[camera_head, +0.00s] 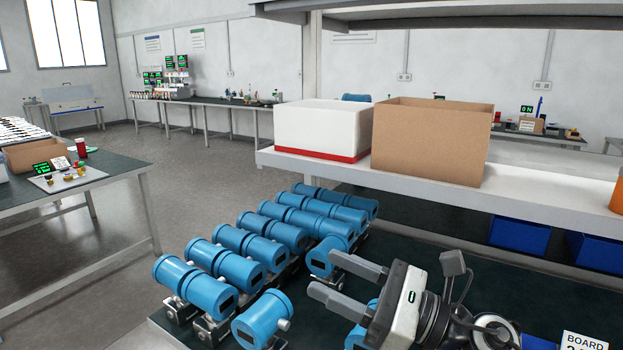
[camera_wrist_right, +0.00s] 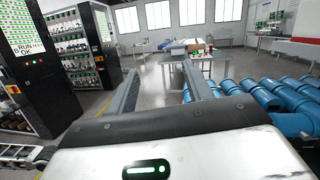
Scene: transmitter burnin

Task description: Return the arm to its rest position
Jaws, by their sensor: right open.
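My right gripper (camera_head: 322,273) is open and empty above the front part of the dark workbench, pointing left in the head view. Its two grey fingers stand apart, with nothing between them. In the right wrist view the open fingers (camera_wrist_right: 160,80) point out over the floor, with blue transmitters to their right. My left gripper is not in view.
A shelf (camera_head: 540,205) above the bench holds a white bin (camera_head: 318,130) and a cardboard box (camera_head: 432,140). Blue bins (camera_head: 519,236) sit beneath it. A side table (camera_head: 120,168) stands at the left, with open floor between. Dark racks (camera_wrist_right: 75,50) show in the wrist view.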

